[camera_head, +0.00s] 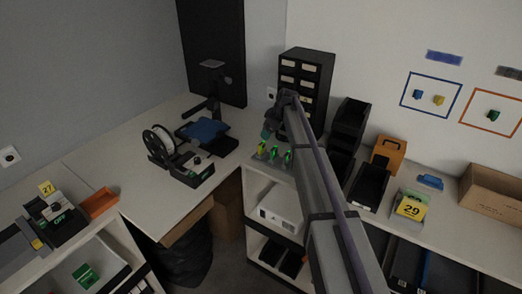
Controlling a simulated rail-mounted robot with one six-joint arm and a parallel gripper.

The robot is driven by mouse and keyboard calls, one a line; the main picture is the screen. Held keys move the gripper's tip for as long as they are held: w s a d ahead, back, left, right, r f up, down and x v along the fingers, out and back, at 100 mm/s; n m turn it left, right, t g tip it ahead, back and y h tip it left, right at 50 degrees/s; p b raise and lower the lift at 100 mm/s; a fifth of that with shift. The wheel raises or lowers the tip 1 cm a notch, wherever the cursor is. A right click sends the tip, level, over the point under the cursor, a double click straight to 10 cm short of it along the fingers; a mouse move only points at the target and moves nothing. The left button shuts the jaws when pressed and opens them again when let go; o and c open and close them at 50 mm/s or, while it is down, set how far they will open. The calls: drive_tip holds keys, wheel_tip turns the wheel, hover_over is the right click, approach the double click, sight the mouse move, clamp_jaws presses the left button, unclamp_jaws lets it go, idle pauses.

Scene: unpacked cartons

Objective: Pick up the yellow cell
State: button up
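My arm reaches from the bottom right up to the middle of the picture. Its end, my gripper (268,136), points down over the near edge of the counter. Just below it stand several small green items (273,154) in a row, apparently upright. The leftmost item (262,148) looks yellow-green and is closest to my gripper. I cannot tell for sure whether it is the yellow cell or whether my gripper touches it. The fingers are too small and dark to show whether they are open or shut.
A black drawer cabinet (306,70) stands behind my arm. Black bins (350,120), an orange box (388,153) and a yellow card marked 29 (411,208) are on the right. A white spool (160,142) and a 3D printer-like device (207,130) stand left. The left table has free room.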

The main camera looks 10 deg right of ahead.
sight(263, 144)
drive_tip(key=b+x, duration=0.4)
drive_tip(key=x, duration=0.1)
drive_tip(key=shift+s+f+b, duration=0.2)
drive_tip(key=shift+f+b, duration=0.1)
drive_tip(key=shift+b, duration=0.1)
drive_tip(key=shift+w+a+f, duration=0.15)
drive_tip(key=shift+f, duration=0.1)
drive_tip(key=shift+r, duration=0.15)
drive_tip(key=b+x, duration=0.5)
drive_tip(key=shift+w, duration=0.1)
drive_tip(key=shift+r, duration=0.1)
drive_tip(key=shift+c, duration=0.2)
drive_tip(key=c, duration=1)
